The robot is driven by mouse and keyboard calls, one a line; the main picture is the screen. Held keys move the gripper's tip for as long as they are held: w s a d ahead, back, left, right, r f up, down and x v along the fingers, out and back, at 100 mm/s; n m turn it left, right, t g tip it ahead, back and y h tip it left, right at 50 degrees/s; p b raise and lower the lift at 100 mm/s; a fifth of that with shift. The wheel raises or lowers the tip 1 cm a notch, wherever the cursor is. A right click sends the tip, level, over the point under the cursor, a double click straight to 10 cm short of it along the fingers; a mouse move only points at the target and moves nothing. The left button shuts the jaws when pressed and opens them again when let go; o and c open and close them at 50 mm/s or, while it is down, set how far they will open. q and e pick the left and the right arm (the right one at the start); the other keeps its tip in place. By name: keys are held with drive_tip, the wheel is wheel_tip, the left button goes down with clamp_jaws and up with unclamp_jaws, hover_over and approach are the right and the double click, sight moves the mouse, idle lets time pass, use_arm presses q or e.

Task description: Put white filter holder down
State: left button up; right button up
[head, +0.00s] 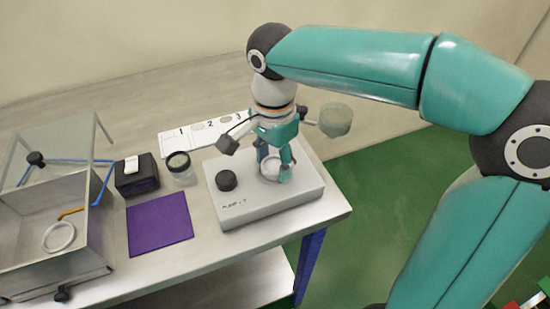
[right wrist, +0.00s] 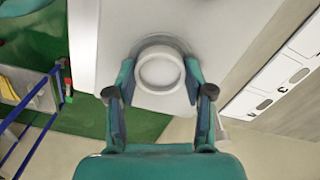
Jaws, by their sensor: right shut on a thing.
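My right gripper (head: 276,172) points down over the grey pump box (head: 238,206) and is shut on the white filter holder (head: 271,168). In the right wrist view, the white filter holder (right wrist: 160,71) is a round white ring with a paler disc inside, held between the two fingers of my right gripper (right wrist: 160,78). It is at the top face of the pump box; I cannot tell whether it touches it. My left gripper is not in view.
Left of the pump box are a purple mat (head: 160,224), a clear jar with a dark rim (head: 180,168), a black box (head: 136,176) and a clear-walled chamber (head: 95,240) with a white ring (head: 58,237) inside. A numbered white board (head: 200,133) lies behind.

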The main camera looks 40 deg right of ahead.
sight(273, 167)
drive_tip(key=o, duration=0.9)
drive_tip(key=shift+f, duration=0.1)
wheel_tip(273, 167, up, 12)
drive_tip(key=p, duration=0.2)
drive_tip(key=shift+p, duration=0.3)
